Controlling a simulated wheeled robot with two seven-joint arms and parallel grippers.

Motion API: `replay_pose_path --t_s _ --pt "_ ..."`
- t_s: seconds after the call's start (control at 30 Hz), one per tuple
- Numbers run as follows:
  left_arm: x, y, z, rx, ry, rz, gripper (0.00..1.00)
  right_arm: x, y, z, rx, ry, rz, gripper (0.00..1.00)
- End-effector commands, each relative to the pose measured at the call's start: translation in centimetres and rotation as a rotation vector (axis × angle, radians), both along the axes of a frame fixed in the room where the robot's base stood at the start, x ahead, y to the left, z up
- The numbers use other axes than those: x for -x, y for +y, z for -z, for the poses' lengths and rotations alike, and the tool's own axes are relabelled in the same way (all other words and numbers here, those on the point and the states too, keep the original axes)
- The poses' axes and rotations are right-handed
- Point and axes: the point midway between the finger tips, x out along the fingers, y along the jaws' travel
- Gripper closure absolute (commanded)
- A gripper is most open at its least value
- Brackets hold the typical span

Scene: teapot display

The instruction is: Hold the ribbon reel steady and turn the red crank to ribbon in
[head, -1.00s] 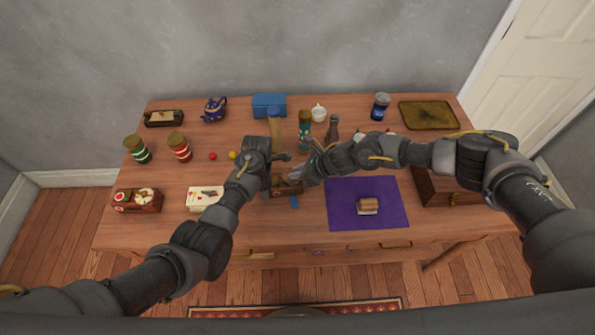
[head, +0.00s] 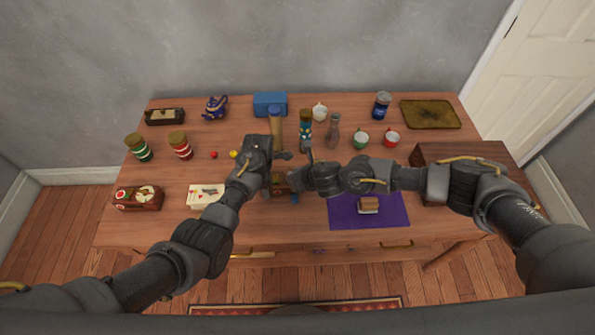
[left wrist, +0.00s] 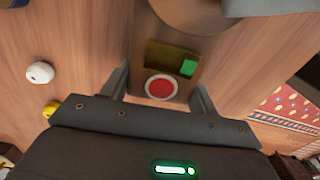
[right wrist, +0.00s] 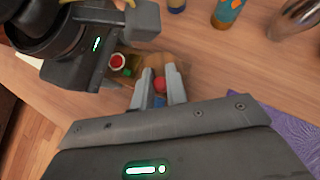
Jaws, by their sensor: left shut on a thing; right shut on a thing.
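The ribbon reel is a small wooden box (head: 281,189) near the middle of the table, mostly hidden by my grippers in the head view. In the left wrist view its top shows a red disc (left wrist: 160,87) and a green patch (left wrist: 187,67). My left gripper (left wrist: 160,95) has its fingers on either side of the box, shut on it. In the right wrist view, my right gripper (right wrist: 159,75) is shut on the red crank knob (right wrist: 160,85) at the reel's side. A bit of blue (right wrist: 158,102), perhaps ribbon, shows below the knob.
A purple mat (head: 350,219) with a small block (head: 368,205) lies right of the reel. Cards (head: 205,195) lie to the left. Bottles (head: 333,132) and tall jars (head: 305,130) stand close behind. A wooden chest (head: 430,153) is at right.

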Motion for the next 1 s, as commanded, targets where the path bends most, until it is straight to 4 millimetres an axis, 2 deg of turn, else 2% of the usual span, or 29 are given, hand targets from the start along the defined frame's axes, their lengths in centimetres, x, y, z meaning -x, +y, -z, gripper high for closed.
replay_pose_path --t_s 0.5,1.0 --pt "0.06 -0.2 -0.04 0.001 0.001 0.006 0.74 0.26 0.89 -0.06 -0.001 0.0 0.407 1.0" --pt "0.09 -0.24 -0.03 0.002 0.002 0.008 0.74 0.27 0.99 -0.04 0.0 -0.001 0.538 1.0"
